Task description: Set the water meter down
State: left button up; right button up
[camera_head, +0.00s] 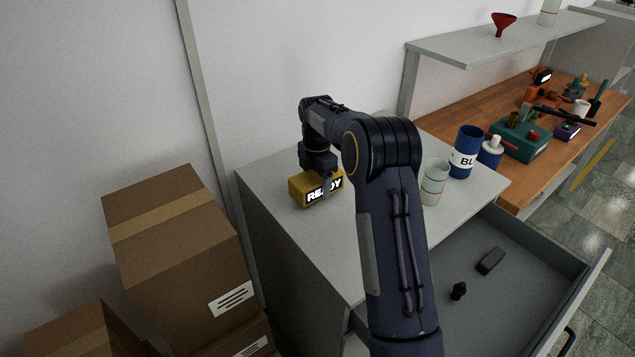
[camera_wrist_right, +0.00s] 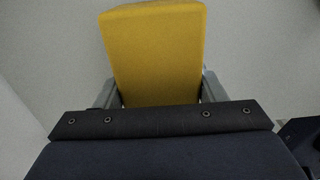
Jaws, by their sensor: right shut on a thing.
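The water meter (camera_head: 308,190) is a yellow box with a black panel reading "READY". It is at the far left part of the grey cabinet top (camera_head: 270,165). My right gripper (camera_head: 326,183) comes down on it from above and is shut on it. In the right wrist view the yellow body (camera_wrist_right: 155,55) sits between the two grey fingers of the right gripper (camera_wrist_right: 160,92). I cannot tell whether its underside touches the cabinet top. My left gripper is not in view.
A pale cup (camera_head: 434,183) and a blue labelled container (camera_head: 466,152) stand right of my arm. An open drawer (camera_head: 475,240) below holds two small dark objects. Cardboard boxes (camera_head: 175,235) stand at left. A wooden bench (camera_head: 470,108) with several tools is at right.

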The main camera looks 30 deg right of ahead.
jog(key=shift+f, duration=0.7)
jog(key=shift+f, duration=0.2)
jog(key=o, duration=1.2)
notch_tip(320, 180, up, 13)
jog(key=shift+s+f+b, duration=0.1)
jog(key=shift+f+b, duration=0.1)
jog(key=shift+b, duration=0.2)
